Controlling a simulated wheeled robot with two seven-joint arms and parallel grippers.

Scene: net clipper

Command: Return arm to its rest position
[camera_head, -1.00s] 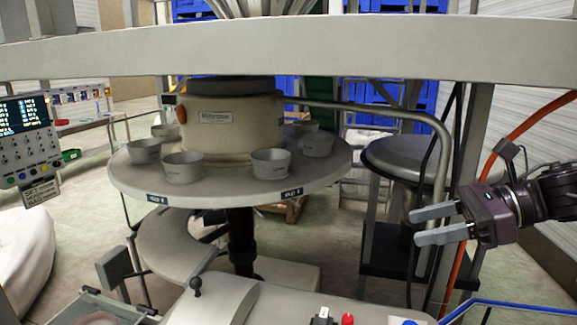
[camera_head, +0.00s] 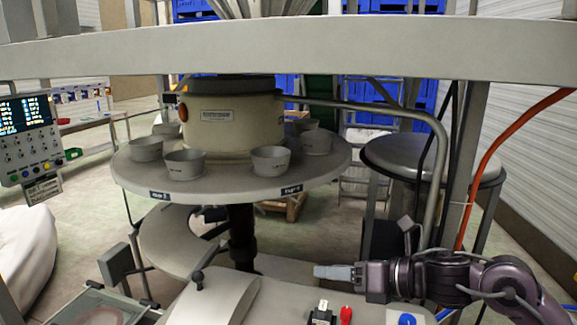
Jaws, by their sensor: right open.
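My right gripper (camera_head: 336,272) is in the lower right of the head view, with its dark arm coming in from the right edge. Its light grey fingers point left and are seen edge-on, so the gap between them is hardly visible. No object shows between them. It is in front of the round carousel table and just above the machine's front panel. My left gripper is not in view.
The round grey table (camera_head: 230,180) carries several metal cups, such as one (camera_head: 185,164) at the front. A red knob (camera_head: 346,315) and black switch (camera_head: 321,314) are below my right gripper. A control panel (camera_head: 30,140) stands left. A beam (camera_head: 290,48) crosses the top.

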